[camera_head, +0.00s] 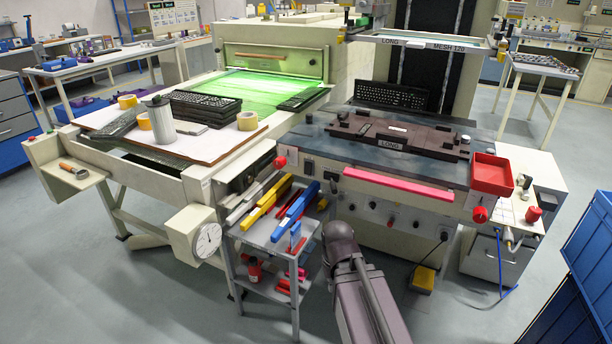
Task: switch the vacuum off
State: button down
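The front panel (370,206) of the right-hand printing station carries several small knobs and switches in a row under the work surface. One of them is a red button (391,221). Their labels are too small to read, so I cannot tell which control is the vacuum switch or how it is set. A dark fixture marked LONG (425,140) lies on the station's grey bed (330,138). My arm rises from the bottom middle in front of the station, with its joint just left of the panel. My gripper does not show.
A grey tool cart (262,236) with squeegees stands left of my arm. A pink-red bar (398,184) runs above the panel. A yellow pedal (423,279) is on the floor. Blue crates (588,245) stand at the right edge. Open floor lies before the station's right side.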

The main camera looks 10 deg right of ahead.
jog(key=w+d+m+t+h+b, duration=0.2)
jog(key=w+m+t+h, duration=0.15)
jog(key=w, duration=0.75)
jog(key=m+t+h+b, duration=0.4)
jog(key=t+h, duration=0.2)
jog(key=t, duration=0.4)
send_near(308, 172)
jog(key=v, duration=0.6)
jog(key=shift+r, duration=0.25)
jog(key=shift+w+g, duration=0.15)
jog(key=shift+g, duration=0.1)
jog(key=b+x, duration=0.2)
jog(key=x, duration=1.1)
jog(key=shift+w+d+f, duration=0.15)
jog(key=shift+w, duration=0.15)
